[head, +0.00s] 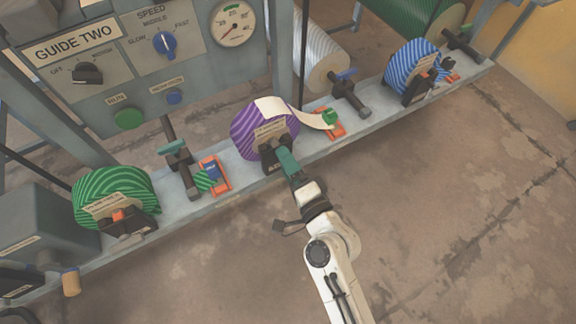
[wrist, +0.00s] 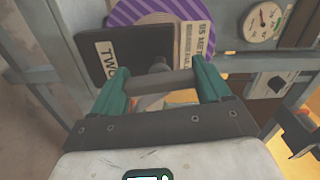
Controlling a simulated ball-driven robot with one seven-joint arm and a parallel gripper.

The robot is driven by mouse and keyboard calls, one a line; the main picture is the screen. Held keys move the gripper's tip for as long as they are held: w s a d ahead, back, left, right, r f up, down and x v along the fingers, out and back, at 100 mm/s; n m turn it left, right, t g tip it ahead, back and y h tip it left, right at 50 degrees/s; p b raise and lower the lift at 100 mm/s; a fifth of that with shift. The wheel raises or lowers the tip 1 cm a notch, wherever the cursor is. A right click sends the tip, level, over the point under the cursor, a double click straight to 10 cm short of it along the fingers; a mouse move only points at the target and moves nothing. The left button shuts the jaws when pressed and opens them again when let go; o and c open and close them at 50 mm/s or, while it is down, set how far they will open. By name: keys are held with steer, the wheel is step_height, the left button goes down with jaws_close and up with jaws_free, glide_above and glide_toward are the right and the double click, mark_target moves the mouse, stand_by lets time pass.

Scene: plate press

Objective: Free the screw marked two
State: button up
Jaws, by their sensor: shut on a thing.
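The screw marked two has a grey crossbar handle (wrist: 172,80) in front of a dark block (wrist: 135,45) that bears a "TWO" label (wrist: 108,62). The teal fingers of my gripper (wrist: 160,68) are shut on the two ends of this crossbar. In the head view my gripper (head: 287,160) reaches to the front of the purple striped roll (head: 248,133) and covers the screw. The roll also shows in the wrist view (wrist: 150,10), behind the block. How far the screw is turned cannot be told.
A green striped roll (head: 95,187) sits to the left and a blue striped roll (head: 402,62) to the right on the same grey rail (head: 460,80). Behind stands the "GUIDE TWO" panel (head: 75,42) with knobs and a gauge. The floor at right is clear.

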steer(key=n+b, duration=0.1)
steer(key=n, duration=0.3)
steer(key=shift+f+n+b, duration=0.2)
steer(key=shift+n+b, duration=0.15)
steer(key=shift+n, duration=0.05)
steer(key=shift+n+b, duration=0.8)
steer(key=shift+n, duration=1.4)
steer(key=shift+r, duration=0.1)
steer(key=o, duration=1)
steer(key=shift+s, duration=0.1)
steer(key=shift+v, duration=5.35)
steer(key=shift+d, duration=0.15)
